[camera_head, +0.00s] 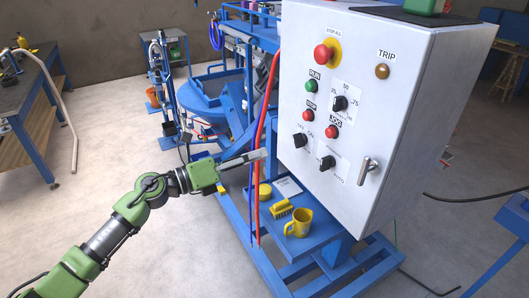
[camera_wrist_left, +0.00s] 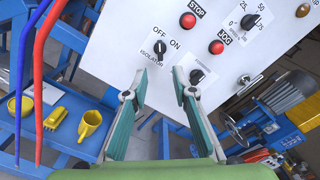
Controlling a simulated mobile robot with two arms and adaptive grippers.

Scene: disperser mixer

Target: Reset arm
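My left arm (camera_head: 110,235) reaches in from the left in the head view. My left gripper (camera_head: 262,155) points at the lower left of the grey control cabinet (camera_head: 400,110). In the left wrist view its fingers (camera_wrist_left: 158,76) are apart, with nothing between them. The black isolator knob (camera_wrist_left: 159,47) lies just beyond the fingertips and also shows in the head view (camera_head: 299,140). Another black selector knob (camera_wrist_left: 197,76) is beside the right finger. I cannot tell how far the fingertips are from the panel. My right gripper is in neither view.
A yellow mug (camera_head: 298,224) and yellow brush (camera_head: 281,209) stand on the blue shelf (camera_head: 322,233) below the cabinet. Red and blue hoses (camera_head: 263,130) hang left of the cabinet. A workbench (camera_head: 35,110) is at the far left. Open floor (camera_head: 180,240) lies around my left arm.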

